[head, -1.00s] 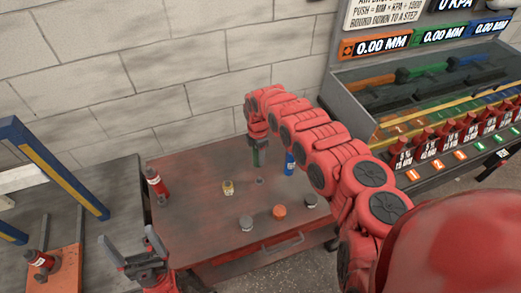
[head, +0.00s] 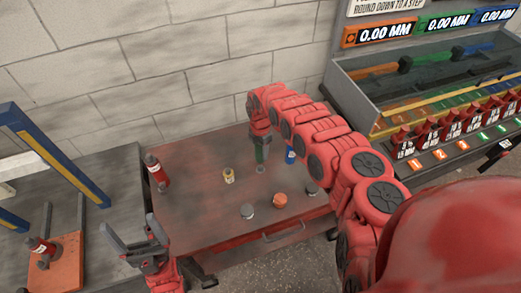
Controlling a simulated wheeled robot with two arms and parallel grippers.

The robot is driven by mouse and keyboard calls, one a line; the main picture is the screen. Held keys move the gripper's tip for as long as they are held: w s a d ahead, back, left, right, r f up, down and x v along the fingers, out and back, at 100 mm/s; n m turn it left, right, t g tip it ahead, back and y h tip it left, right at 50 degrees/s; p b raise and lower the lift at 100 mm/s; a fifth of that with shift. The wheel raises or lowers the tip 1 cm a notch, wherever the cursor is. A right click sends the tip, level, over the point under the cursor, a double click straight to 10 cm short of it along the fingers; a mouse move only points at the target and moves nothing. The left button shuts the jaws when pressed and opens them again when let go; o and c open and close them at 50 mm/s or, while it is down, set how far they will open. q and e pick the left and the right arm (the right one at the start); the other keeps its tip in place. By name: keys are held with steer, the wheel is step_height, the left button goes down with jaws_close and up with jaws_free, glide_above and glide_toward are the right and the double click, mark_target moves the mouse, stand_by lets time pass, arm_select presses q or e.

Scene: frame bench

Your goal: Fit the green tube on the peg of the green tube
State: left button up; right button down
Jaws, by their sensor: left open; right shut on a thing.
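My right gripper (head: 261,136) is shut on the green tube (head: 260,154) and holds it upright over the red-brown bench top. The small grey peg (head: 260,169) shows right at the tube's lower end. I cannot tell whether the tube is around the peg's tip or just above it. My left gripper (head: 132,243) is open and empty, at the front left of the bench.
A blue tube (head: 290,155) stands right of the green one. On the bench (head: 195,215) are a yellow-and-white piece (head: 228,175), an orange-topped piece (head: 280,200), grey-topped pieces and a red bottle (head: 157,171). A rack (head: 440,100) stands at the right.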

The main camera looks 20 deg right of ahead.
mark_target(260, 166)
steer(key=shift+f+b, duration=1.35)
steer(key=shift+f, duration=0.55)
steer(key=shift+b, duration=0.3)
steer(key=shift+f+b, duration=1.8)
steer(key=shift+f, duration=0.15)
steer(key=shift+c, duration=1.1)
jaws_free()
steer(key=shift+r, duration=0.1)
step_height(260, 166, up, 16)
steer(key=shift+w+f+b, duration=0.1)
steer(key=shift+f+b, duration=0.1)
steer(key=shift+b, duration=0.8)
steer(key=shift+r, duration=0.85)
